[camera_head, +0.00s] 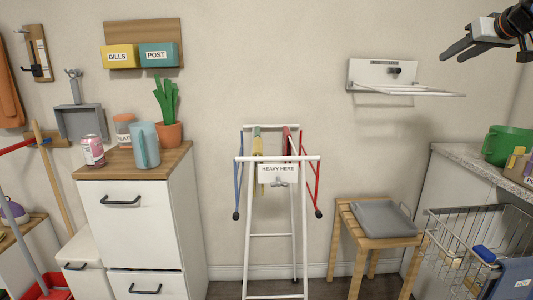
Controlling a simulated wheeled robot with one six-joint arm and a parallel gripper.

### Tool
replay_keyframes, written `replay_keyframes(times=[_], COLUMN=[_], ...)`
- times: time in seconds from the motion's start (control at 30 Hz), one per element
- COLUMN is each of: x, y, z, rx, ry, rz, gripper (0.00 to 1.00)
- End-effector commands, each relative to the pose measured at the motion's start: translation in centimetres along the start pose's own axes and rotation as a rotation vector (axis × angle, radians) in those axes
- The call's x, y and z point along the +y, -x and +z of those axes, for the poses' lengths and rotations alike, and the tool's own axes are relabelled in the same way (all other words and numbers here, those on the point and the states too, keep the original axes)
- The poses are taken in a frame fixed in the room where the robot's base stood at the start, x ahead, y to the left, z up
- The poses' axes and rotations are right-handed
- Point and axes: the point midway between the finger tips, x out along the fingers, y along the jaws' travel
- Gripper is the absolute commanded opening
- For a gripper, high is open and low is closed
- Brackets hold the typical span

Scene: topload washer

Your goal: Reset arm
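My gripper (451,58) hangs in the upper right corner, at the end of my dark arm. Its two grey fingers point left and slightly down. The fingertips look apart with a gap between them, and I see nothing held. It is in the air, right of and above the white wall rack. Most of my arm is cut off by the frame edge.
A white fold-out wall rack (390,77) is below left of my gripper. A counter (470,157) with a green container (507,145) and a wire basket (465,235) stand below. A stool (358,224) holds a grey tray (382,217). A white drying frame (272,234) stands mid-view.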

Motion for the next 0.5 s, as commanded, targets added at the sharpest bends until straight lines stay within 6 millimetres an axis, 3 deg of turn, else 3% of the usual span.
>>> replay_keyframes(times=[0.27, 0.5], x=[-4.1, -9.3], y=[0.1, 0.6], z=[3.7, 9.8], rx=[-0.066, -0.164], ry=[-0.026, -0.057], rz=[-0.02, -0.04], gripper=[0.39, 0.39])
